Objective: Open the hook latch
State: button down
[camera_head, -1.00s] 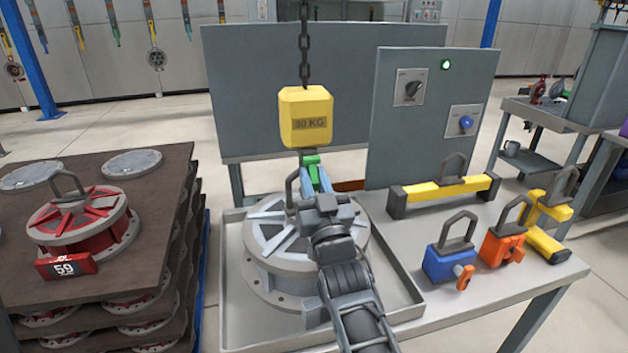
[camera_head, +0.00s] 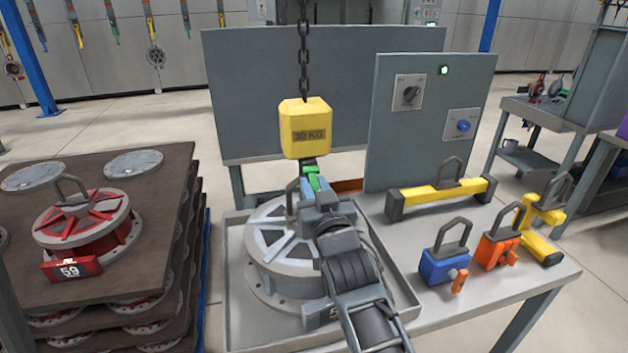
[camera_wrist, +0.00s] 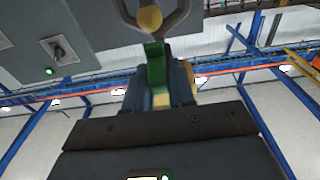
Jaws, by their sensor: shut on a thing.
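A yellow block marked 30 KG (camera_head: 306,128) hangs on a dark chain (camera_head: 304,62). Just below it is the green hook latch (camera_head: 309,168). My gripper (camera_head: 313,184) reaches up to it, with blue fingers closed on the green piece. In the wrist view, the green latch (camera_wrist: 156,68) stands between the two fingers of my gripper (camera_wrist: 158,90). A grey curved piece (camera_wrist: 183,22) and a yellow round part (camera_wrist: 150,18) show beyond it. The rest of the hook is mostly hidden in the head view.
A grey round casting (camera_head: 268,240) with a handle sits in a tray under the hook. A control panel (camera_head: 425,125) stands behind the table. A yellow beam (camera_head: 445,193), a blue lifting tool (camera_head: 445,264) and an orange one (camera_head: 497,250) lie right. A pallet (camera_head: 140,235) stands left.

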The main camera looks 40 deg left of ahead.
aim_at(311, 180)
jog(key=g+h, duration=0.1)
jog(key=r+g+h, duration=0.1)
jog(key=shift+s+d+r+g+h, duration=0.2)
jog(key=shift+r+g+h, duration=0.1)
jog(key=shift+h, duration=0.1)
jog(key=g+h, duration=0.1)
jog(key=r+g+h, duration=0.1)
jog(key=g+h, duration=0.1)
jog(key=shift+r+p, duration=0.3)
jog(key=shift+p, duration=0.05)
jog(key=g+h, duration=0.1)
jog(key=r+g+h, duration=0.1)
jog(key=h, duration=0.1)
jog(key=shift+a, duration=0.15)
jog(key=shift+w+a+r+g+h, duration=0.1)
jog(key=shift+r+g+h, duration=0.1)
jog(key=shift+g+h, duration=0.45)
jog(key=shift+w+a+r+g+h, duration=0.1)
jog(key=shift+r+g+h, duration=0.1)
jog(key=shift+g+h, duration=0.4)
jog(key=shift+h, duration=0.25)
jog(key=c, duration=1)
grip_release()
jog(key=shift+c, duration=0.2)
jog(key=b+v, duration=0.1)
jog(key=v, duration=0.6)
jog(key=shift+d+r, duration=0.15)
jog(key=shift+r, duration=0.2)
